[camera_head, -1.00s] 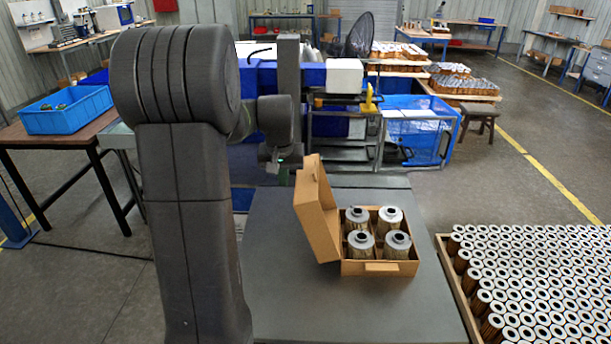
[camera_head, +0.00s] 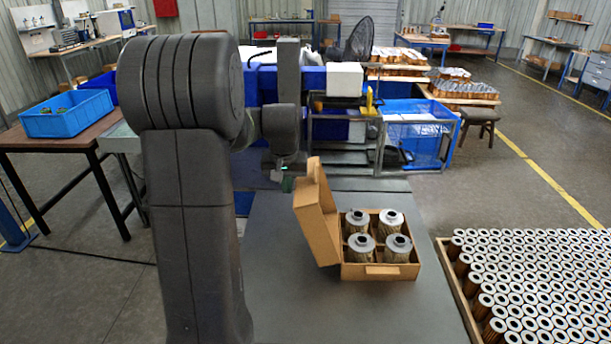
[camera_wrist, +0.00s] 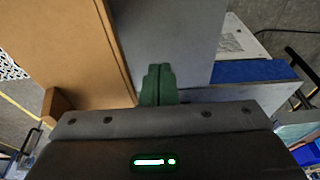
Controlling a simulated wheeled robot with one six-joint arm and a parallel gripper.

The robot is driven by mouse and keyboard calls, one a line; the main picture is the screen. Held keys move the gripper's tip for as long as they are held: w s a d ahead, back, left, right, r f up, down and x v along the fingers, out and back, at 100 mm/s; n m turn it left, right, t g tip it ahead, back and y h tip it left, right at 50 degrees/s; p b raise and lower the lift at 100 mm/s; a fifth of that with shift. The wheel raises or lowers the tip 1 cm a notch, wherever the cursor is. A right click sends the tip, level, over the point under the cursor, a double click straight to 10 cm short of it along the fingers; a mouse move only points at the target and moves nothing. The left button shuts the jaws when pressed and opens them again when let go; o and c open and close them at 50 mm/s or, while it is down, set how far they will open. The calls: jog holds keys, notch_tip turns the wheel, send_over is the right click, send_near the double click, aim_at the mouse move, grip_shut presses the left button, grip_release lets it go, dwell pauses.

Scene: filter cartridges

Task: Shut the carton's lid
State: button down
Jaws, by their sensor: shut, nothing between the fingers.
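The cardboard carton (camera_head: 381,271) stands on the grey table with its lid (camera_head: 317,222) hinged up on the left side and leaning outward. Several metal-topped filter cartridges (camera_head: 361,247) stand upright in its compartments. My gripper (camera_head: 287,184) is behind and to the left of the raised lid. In the wrist view its green fingers (camera_wrist: 158,84) are closed together with nothing between them. The brown cardboard lid (camera_wrist: 70,45) fills the left of that view, beside the fingers; whether they touch it I cannot tell.
The grey table (camera_head: 300,310) is bare in front of the carton. A large tray of cartridges (camera_head: 540,285) lies to the right. A blue bin (camera_head: 67,113) sits on a brown bench at left. Blue equipment and a blue crate (camera_head: 418,125) stand behind.

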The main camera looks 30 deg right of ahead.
aim_at(317, 176)
jog(key=shift+s+d+r, duration=0.1)
jog(key=shift+s+d, duration=0.25)
jog(key=shift+d, duration=0.25)
jog(key=shift+s+d+r, duration=0.1)
jog(key=shift+s+d, duration=0.2)
jog(key=shift+d, duration=0.25)
jog(key=shift+p, duration=0.3)
jog(key=shift+s+d+r+p, duration=0.55)
jog(key=shift+d+r+p, duration=0.15)
jog(key=shift+d, duration=0.2)
jog(key=shift+s+d, duration=0.15)
jog(key=shift+d, duration=0.05)
jog(key=shift+r, duration=0.1)
jog(key=shift+s+d+r+p, duration=0.3)
jog(key=shift+s+d+p, duration=0.1)
jog(key=shift+d, duration=0.2)
jog(key=shift+s+d+r+p, duration=0.25)
jog(key=shift+s+d, duration=0.1)
jog(key=shift+d, duration=0.25)
